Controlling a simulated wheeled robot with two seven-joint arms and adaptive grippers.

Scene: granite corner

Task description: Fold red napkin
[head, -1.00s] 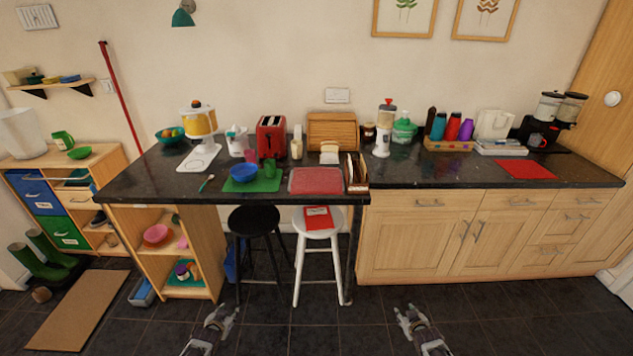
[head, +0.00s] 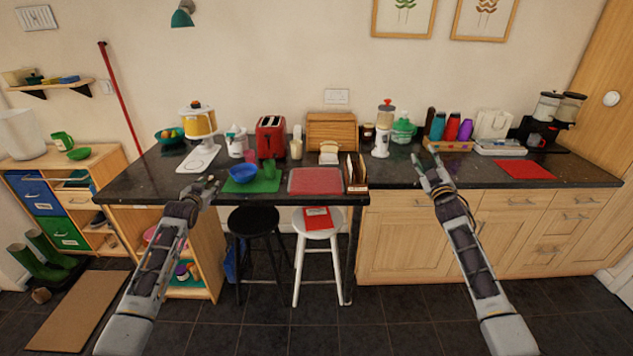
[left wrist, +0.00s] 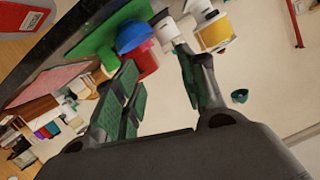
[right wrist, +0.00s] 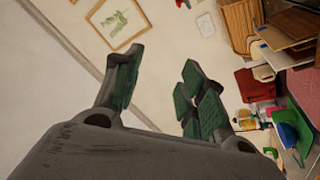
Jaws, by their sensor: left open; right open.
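A flat red cloth (head: 525,169), which looks like the napkin, lies spread on the dark counter at the right in the head view. My right gripper (head: 430,171) is open and empty near the counter's front edge, to the left of the cloth and apart from it. Its open fingers (right wrist: 161,88) also show in the right wrist view, with nothing between them. My left gripper (head: 207,186) is open and empty near the counter's front edge, left of the blue bowl (head: 243,173). Its fingers (left wrist: 163,95) show spread in the left wrist view.
A reddish tray (head: 315,188) and a green mat (head: 266,184) lie on the left counter. A bottle crate (head: 449,146) stands behind my right gripper. A red item (head: 317,217) lies on the white stool (head: 317,234). The counter left of the cloth is mostly clear.

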